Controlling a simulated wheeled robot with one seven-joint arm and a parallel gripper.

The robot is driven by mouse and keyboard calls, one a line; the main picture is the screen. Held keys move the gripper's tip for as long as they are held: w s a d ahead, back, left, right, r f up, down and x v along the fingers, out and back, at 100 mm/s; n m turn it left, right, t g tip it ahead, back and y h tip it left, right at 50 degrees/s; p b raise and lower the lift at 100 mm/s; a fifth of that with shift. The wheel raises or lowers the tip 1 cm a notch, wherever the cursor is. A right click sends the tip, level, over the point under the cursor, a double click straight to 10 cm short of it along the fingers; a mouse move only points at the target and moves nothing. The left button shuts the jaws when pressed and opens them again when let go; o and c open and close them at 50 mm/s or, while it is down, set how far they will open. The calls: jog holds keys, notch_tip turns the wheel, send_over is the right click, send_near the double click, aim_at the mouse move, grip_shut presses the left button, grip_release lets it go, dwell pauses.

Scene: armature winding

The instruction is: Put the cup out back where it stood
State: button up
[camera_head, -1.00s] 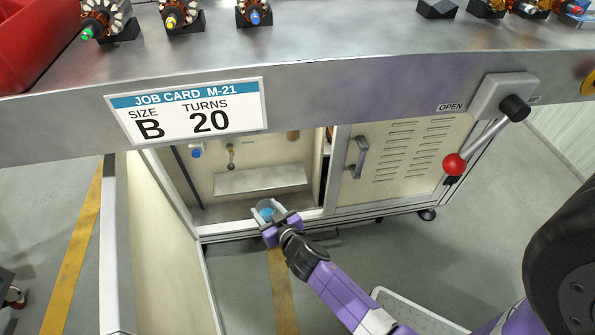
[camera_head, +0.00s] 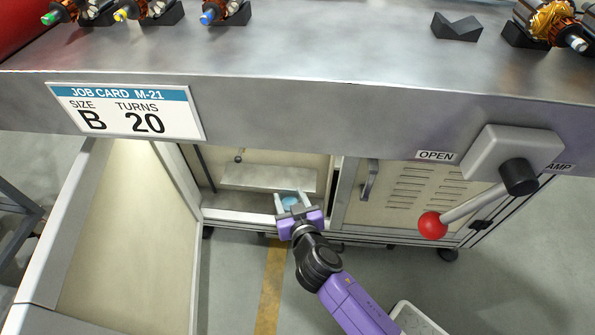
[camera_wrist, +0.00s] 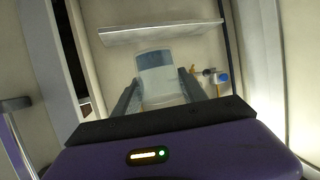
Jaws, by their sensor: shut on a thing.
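The cup (camera_head: 290,201) is pale with a blue band or inside. My gripper (camera_head: 291,197) is shut on it, with one finger on each side. In the wrist view, the cup (camera_wrist: 158,72) sits between the two grey fingers. The gripper holds it at the open cabinet's front, in front of and below the pale ledge (camera_head: 265,178). The cabinet's sill (camera_head: 238,217) is just below. I cannot tell whether the cup touches any surface.
The open door (camera_head: 105,225) stands left of the opening; the louvred panel (camera_head: 405,195) is right. The workbench (camera_head: 330,110) overhangs above, with a red-knobbed lever (camera_head: 433,225). In the wrist view, a blue knob (camera_wrist: 222,78) and brass fitting are right of the cup.

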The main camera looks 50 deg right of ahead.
jog(key=w+d, duration=0.3)
jog(key=d, duration=0.1)
jog(key=w+d+f, duration=0.1)
jog(key=w+d, duration=0.2)
jog(key=d, duration=0.1)
jog(key=w+d+f, duration=0.1)
jog(key=w+d, duration=0.2)
jog(key=shift+w+d+p, duration=0.2)
jog(key=shift+d+p, duration=0.2)
notch_tip(320, 180, down, 5)
jog(key=b, duration=0.3)
jog(key=shift+r, duration=0.15)
jog(key=shift+w+d, duration=0.15)
jog(key=shift+d, duration=0.05)
jog(key=shift+f, duration=0.2)
jog(key=shift+f+b, duration=0.15)
jog(key=shift+b, duration=0.2)
jog(key=o, duration=1.4)
jog(key=shift+o, duration=0.2)
jog(key=shift+r, duration=0.2)
